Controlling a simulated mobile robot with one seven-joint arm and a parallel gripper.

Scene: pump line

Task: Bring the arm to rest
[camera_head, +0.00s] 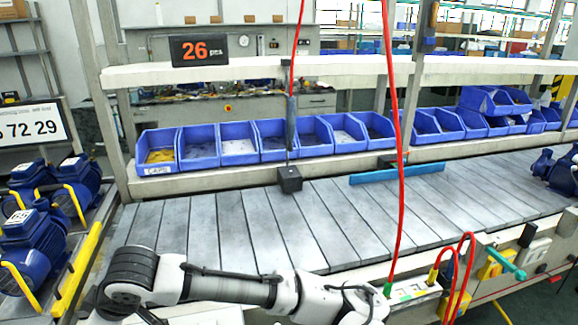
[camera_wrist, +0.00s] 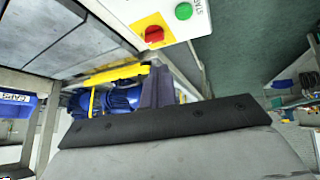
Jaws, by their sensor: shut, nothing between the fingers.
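My arm (camera_head: 230,289) lies low across the front of the head view, in front of the conveyor. Its white and black links run from the lower left to the bottom centre, and I cannot make out the fingers there. In the wrist view my gripper (camera_wrist: 158,88) shows as dark fingers close together beyond a black bar, shut and empty. The fingers appear in front of blue pumps and a yellow frame, and I see no contact with them.
The slatted conveyor (camera_head: 270,232) is mostly clear. Blue bins (camera_head: 239,150) line the shelf behind it. Blue pumps (camera_head: 32,238) stand on a cart at the left. A control box (camera_wrist: 165,22) with red and green buttons is near my wrist.

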